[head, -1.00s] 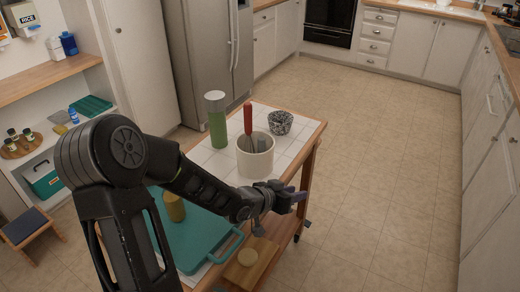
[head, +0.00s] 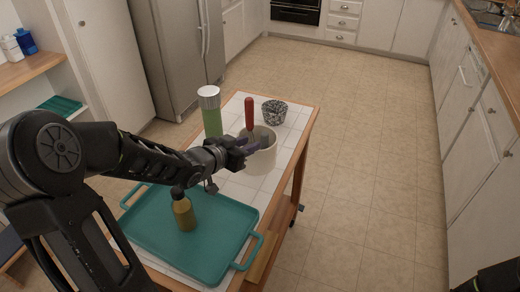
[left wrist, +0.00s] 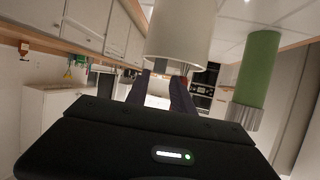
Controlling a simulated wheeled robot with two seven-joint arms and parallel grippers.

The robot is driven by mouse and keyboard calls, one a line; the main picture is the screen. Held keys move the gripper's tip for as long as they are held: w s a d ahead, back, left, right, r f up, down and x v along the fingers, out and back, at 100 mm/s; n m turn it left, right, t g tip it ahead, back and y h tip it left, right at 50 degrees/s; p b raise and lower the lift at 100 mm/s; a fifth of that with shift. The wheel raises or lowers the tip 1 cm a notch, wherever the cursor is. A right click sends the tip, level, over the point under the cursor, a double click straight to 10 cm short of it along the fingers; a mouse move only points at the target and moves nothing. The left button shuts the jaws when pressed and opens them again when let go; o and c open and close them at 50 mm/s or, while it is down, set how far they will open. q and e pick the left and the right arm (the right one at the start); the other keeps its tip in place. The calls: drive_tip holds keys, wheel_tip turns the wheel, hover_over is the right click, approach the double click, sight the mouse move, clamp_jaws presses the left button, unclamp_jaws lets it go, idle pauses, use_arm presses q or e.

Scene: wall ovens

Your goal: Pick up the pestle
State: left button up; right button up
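A white crock (head: 262,160) stands on the tiled cart top; it also shows in the left wrist view (left wrist: 180,35). A speckled black-and-white bowl (head: 274,112) sits behind the crock. I cannot make out for certain which thing is the pestle. My left gripper (head: 258,145) is in front of the crock and hides part of its side and rim. In the left wrist view its fingers (left wrist: 163,82) are apart with nothing seen between them. I cannot tell whether they touch the crock.
A green cylinder with a pale top (head: 211,112) stands left of the crock; my left arm crosses before it. A teal tray (head: 215,255) with a yellow-brown bottle (head: 184,213) lies at the cart's near end. The floor (head: 365,170) right of the cart is clear.

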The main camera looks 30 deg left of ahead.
sight(262, 138)
use_arm(q)
drive_tip(key=shift+d, duration=0.1)
drive_tip(key=shift+x, duration=1.2)
drive_tip(key=shift+w, duration=0.1)
drive_tip(key=shift+x, duration=2.65)
clamp_jaws()
